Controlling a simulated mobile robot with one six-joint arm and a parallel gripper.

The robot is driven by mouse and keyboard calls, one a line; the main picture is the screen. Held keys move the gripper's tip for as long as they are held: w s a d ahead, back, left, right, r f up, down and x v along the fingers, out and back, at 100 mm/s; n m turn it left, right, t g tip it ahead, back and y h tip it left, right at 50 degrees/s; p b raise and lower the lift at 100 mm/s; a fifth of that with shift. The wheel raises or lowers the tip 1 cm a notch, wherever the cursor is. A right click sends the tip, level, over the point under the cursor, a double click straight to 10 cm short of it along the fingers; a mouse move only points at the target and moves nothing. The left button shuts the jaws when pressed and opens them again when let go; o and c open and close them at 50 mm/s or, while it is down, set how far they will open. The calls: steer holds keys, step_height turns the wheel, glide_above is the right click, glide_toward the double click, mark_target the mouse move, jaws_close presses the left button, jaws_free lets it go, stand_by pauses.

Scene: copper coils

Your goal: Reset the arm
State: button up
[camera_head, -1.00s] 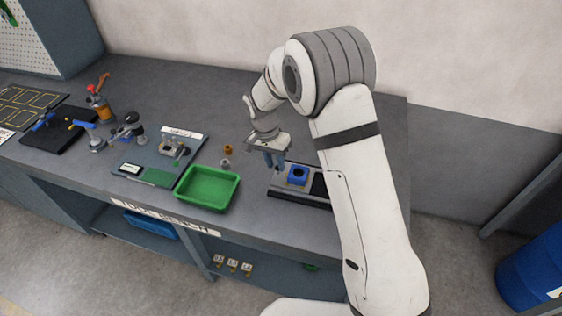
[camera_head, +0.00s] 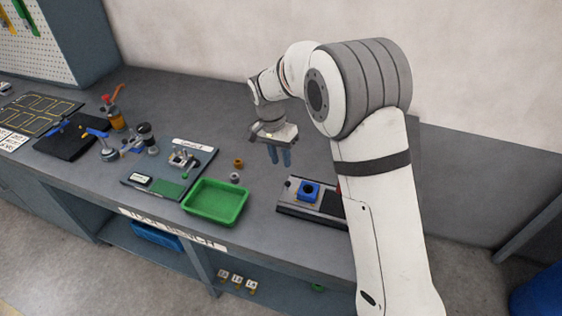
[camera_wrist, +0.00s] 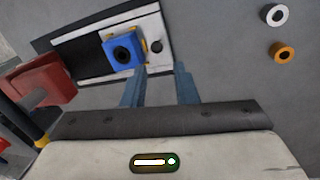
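My gripper (camera_head: 281,162) hangs above the bench, up and left of the black-and-silver fixture (camera_head: 290,208). Its two blue-grey fingers point down and are apart, with nothing between them. In the wrist view, my gripper (camera_wrist: 160,78) also shows a clear gap between the fingers. A blue block (camera_head: 308,190) with a dark round hole sits on the fixture; it also shows in the wrist view (camera_wrist: 118,60), beyond the fingertips. A copper ring (camera_head: 239,163) and a grey ring (camera_head: 235,177) stand loose on the bench.
A green tray (camera_head: 216,222) lies near the front edge. Left of it are a board with a small device (camera_head: 170,187) and several tools. A red part (camera_wrist: 45,82) stands beside the fixture in the wrist view. The bench behind the rings is clear.

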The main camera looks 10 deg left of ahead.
stand_by(0.3)
steer(key=s+d+r+n+t+y, duration=0.1)
steer(key=s+d+r, duration=0.3)
steer(key=d+r, duration=0.3)
steer(key=s+d+r+n+t, duration=0.1)
steer(key=s+d+r, duration=0.4)
steer(key=d, duration=0.4)
steer(key=s+d+n+t, duration=0.1)
steer(key=s+d, duration=0.3)
steer(key=s, duration=0.4)
steer(key=s+d+n+t+y, duration=0.1)
steer(key=s+d, duration=0.4)
steer(key=s, duration=0.3)
steer(key=shift+d+r, duration=0.2)
steer(key=shift+r, duration=0.1)
